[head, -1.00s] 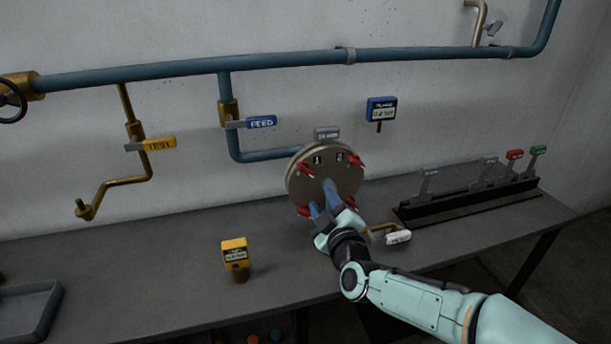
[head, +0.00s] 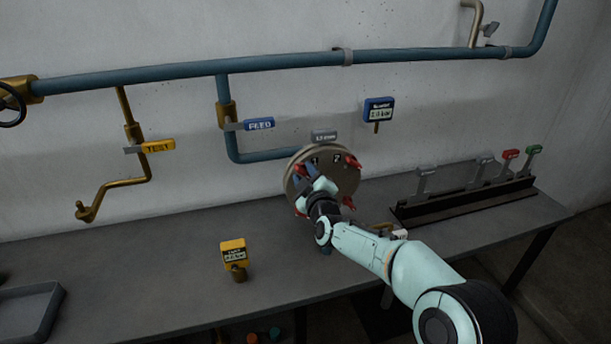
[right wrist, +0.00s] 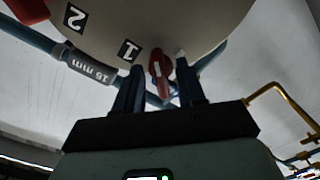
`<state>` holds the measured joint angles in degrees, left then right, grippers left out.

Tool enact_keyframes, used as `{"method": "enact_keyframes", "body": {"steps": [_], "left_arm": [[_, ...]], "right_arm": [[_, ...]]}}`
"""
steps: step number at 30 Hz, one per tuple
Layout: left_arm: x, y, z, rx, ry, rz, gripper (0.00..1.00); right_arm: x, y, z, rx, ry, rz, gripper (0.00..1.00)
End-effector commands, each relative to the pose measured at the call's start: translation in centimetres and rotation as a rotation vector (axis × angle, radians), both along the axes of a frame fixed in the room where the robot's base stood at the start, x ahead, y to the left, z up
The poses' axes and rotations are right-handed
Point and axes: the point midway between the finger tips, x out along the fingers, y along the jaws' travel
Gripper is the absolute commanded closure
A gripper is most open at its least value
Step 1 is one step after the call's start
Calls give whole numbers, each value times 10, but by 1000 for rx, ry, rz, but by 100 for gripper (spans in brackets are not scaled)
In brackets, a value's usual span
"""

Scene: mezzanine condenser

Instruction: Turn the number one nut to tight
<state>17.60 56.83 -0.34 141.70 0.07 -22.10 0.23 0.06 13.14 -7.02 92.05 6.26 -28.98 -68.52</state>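The round metal flange (head: 345,183) stands on the bench with red nuts around its rim and the numbers 1 and 2 on its face. The number one nut (right wrist: 161,75), red, is beside the number 1 in the right wrist view. My right gripper (right wrist: 158,68) is open, with its two dark blue fingers on either side of this nut and gaps visible. In the head view my right gripper (head: 306,172) is at the flange's upper left and partly hides that nut. The number two nut (head: 353,161) is at the upper right. My left gripper is not in view.
A grey tag (head: 324,136) sits above the flange. A blue gauge (head: 379,110) is on the wall and a yellow gauge (head: 234,253) on the bench. A lever rack (head: 465,200) stands right. The bench's left middle is clear.

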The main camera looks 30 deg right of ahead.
Motion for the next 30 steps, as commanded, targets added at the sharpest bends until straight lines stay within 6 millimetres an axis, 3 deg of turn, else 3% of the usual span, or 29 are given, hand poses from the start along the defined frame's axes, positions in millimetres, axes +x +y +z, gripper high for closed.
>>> {"method": "enact_keyframes", "body": {"steps": [2, 3, 6, 20, 30], "left_arm": [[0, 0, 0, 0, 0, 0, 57], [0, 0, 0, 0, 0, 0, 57], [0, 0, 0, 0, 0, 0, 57], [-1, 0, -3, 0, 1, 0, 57], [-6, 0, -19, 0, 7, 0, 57]], "right_arm": [[0, 0, 0, 0, 1, 1, 61], [0, 0, 0, 0, 1, 1, 67], [0, 0, 0, 0, 1, 1, 100], [0, 0, 0, 26, -8, 0, 100], [0, 1, -1, 221, -55, 1, 100]]}}
